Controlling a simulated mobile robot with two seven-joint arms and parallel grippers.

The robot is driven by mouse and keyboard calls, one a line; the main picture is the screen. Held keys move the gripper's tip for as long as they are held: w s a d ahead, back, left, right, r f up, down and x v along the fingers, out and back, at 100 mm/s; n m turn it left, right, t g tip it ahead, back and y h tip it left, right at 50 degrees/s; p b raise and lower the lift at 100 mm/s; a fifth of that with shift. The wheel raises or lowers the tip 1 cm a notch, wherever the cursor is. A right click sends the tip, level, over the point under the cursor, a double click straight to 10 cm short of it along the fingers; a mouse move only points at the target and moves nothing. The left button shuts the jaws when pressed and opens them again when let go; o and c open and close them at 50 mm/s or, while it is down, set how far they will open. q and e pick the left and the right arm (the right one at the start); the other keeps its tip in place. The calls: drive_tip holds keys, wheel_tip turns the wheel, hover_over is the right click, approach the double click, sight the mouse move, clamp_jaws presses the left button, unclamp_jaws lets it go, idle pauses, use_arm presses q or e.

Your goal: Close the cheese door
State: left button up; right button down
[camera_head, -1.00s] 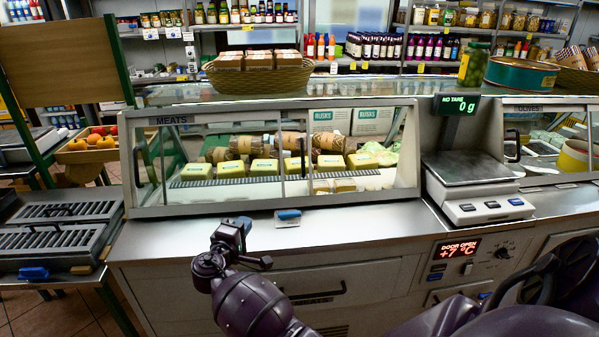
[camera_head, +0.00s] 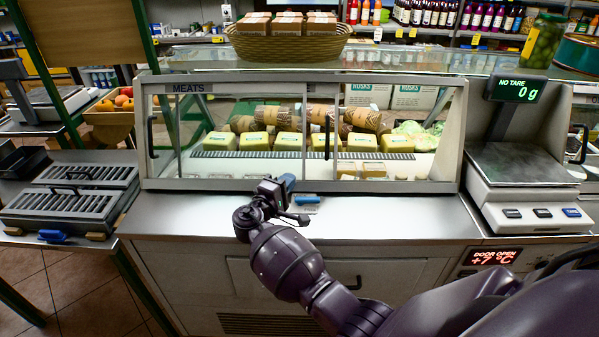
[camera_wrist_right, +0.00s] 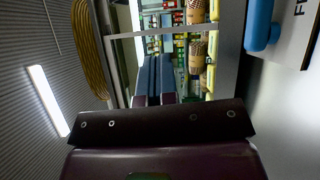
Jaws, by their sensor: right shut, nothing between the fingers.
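A glass-fronted case (camera_head: 310,84) labelled MEATS stands on the counter, with yellow blocks (camera_head: 288,141) and wrapped rolls inside. Its front has framed glass panels, with a dark upright handle (camera_head: 152,136) at the left and another dark handle (camera_head: 327,137) right of the middle. No label reading cheese is visible, so I cannot tell which panel is the cheese door. A red display (camera_head: 490,257) below the counter reads DOOR OPEN, +7 °C. My right gripper (camera_head: 287,184) is shut and empty before the case's lower front edge. Its blue fingers (camera_wrist_right: 153,76) point towards the case in the wrist view. My left gripper is out of view.
A blue-handled item (camera_head: 306,198) lies on the counter close to my right gripper. A scale (camera_head: 525,185) stands right of the case. Grey ribbed trays (camera_head: 70,190) are at the left. A basket (camera_head: 288,46) sits on the case top. The counter front left of my gripper is clear.

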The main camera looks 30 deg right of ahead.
drive_tip(key=w+d+p, duration=0.1)
drive_tip(key=w+d, duration=0.2)
drive_tip(key=d, duration=0.8)
drive_tip(key=shift+d+r+p, duration=0.25)
drive_tip(key=shift+r+p, duration=0.05)
drive_tip(key=shift+r, duration=0.1)
drive_tip(key=s+d+b, duration=0.1)
drive_tip(key=s+d, duration=0.5)
drive_tip(key=d, duration=0.4)
drive_tip(key=s+d, duration=0.7)
drive_tip(key=d, duration=0.4)
drive_tip(key=s+d+b, duration=0.1)
drive_tip(key=s+d, duration=0.6)
drive_tip(key=d, duration=0.4)
drive_tip(key=shift+d+r+b, duration=0.15)
drive_tip(key=shift+d+b, duration=0.05)
drive_tip(key=shift+b, duration=0.15)
